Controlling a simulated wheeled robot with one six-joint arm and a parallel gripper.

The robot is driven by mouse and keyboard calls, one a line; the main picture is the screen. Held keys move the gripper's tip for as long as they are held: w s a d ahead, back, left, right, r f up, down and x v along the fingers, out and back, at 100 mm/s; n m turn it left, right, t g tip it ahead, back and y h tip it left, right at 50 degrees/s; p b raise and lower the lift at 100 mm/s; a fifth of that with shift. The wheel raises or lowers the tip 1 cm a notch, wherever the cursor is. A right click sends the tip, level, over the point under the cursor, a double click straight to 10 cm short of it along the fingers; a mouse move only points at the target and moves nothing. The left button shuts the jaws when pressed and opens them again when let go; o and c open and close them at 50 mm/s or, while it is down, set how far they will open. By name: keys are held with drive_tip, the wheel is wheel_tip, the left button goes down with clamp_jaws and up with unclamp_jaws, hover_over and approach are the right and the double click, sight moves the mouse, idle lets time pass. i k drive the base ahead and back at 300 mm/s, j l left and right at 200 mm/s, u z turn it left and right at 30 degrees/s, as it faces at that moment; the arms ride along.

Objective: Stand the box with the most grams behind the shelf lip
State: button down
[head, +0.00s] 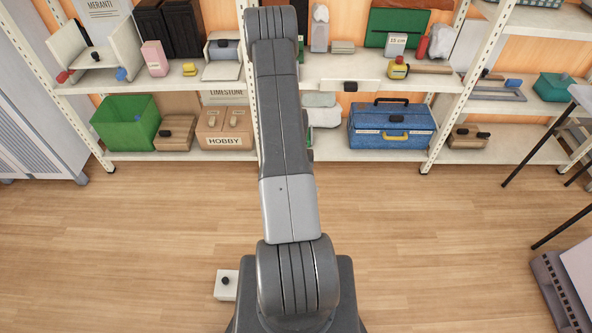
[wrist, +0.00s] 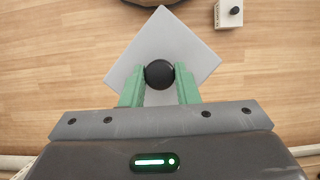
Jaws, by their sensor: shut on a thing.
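In the wrist view my gripper (wrist: 159,84) has green fingers shut around the black round knob (wrist: 159,74) of a pale grey square box (wrist: 178,42). The box is turned like a diamond under the fingers, with wooden floor visible beyond it. No gram marking is readable on it. A small white box (wrist: 229,14) with a black knob is on the floor; it also shows in the head view (head: 226,290). In the head view my arm hides part of the shelves, and my gripper is not seen. A pale strip (head: 367,86) with a black knob is at the middle shelf's front edge.
The shelf unit (head: 190,156) holds a green bin (head: 127,122), a HOBBY box (head: 225,133), a blue toolbox (head: 391,127) and several smaller things. A table leg (head: 531,155) and a grey object (head: 566,290) are at the right. The floor between is mostly clear.

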sight(346, 84)
drive_tip(key=i+l+u, duration=0.2)
drive_tip(key=l, duration=0.25)
drive_tip(key=i+l+u, duration=0.2)
drive_tip(key=l, duration=0.3)
drive_tip(key=i+l+u, duration=0.25)
drive_tip(key=l, duration=0.25)
drive_tip(key=l+u, duration=0.2)
drive_tip(key=l, duration=0.35)
drive_tip(key=i+l+u, duration=0.2)
drive_tip(key=l, duration=0.35)
drive_tip(key=k, duration=0.1)
